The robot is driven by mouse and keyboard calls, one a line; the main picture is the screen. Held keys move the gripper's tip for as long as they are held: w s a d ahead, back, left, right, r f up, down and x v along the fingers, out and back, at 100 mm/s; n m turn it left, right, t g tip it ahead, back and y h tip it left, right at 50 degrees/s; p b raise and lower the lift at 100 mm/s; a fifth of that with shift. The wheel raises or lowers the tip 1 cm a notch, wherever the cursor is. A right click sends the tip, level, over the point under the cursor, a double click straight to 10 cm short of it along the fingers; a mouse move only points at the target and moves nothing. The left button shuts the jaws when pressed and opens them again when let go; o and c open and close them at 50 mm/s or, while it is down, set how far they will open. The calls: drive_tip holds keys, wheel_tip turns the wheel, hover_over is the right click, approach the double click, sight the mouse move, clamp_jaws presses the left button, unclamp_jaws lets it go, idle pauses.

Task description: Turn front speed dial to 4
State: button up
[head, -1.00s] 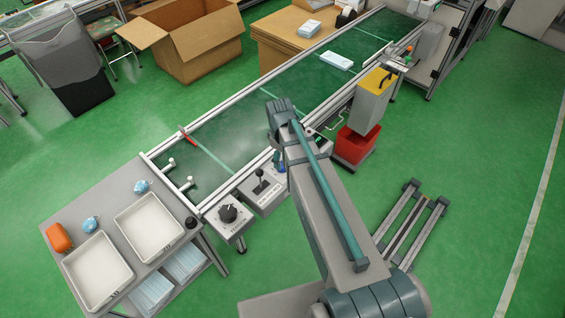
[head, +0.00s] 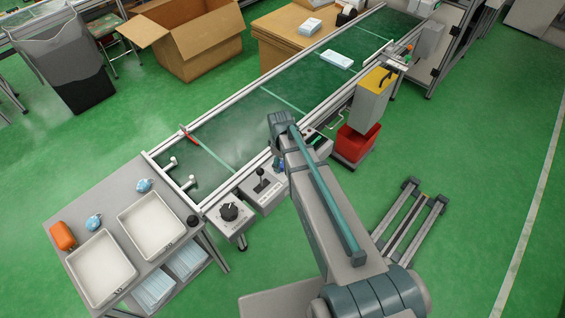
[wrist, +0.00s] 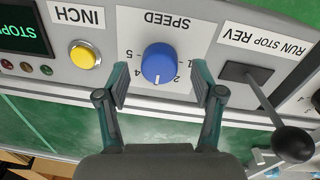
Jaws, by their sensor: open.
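The blue speed dial (wrist: 158,63) sits on a light grey panel under the label SPEED, which reads upside down in the wrist view. Its white pointer mark faces the bottom of that picture. My gripper (wrist: 160,84) is open, with one finger left and one finger right of the dial. A gap shows on both sides, and I cannot tell how near the fingertips are to the panel. In the head view my arm hides most of the gripper.
A black-knobbed run/stop lever (wrist: 294,143) stands right of the dial in the wrist view; a yellow INCH button (wrist: 85,55) and a STOP screen (wrist: 20,32) are left. The green conveyor (head: 240,125) runs behind. A red bin (head: 356,143) stands right of my arm.

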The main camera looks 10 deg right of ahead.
drive_tip(key=shift+f, duration=0.8)
drive_tip(key=c, duration=1.1)
drive_tip(key=shift+c, duration=0.2)
drive_tip(key=shift+m, duration=0.3)
drive_tip(key=m, duration=0.4)
drive_tip(key=shift+b, duration=0.4)
drive_tip(key=shift+m, duration=2.1)
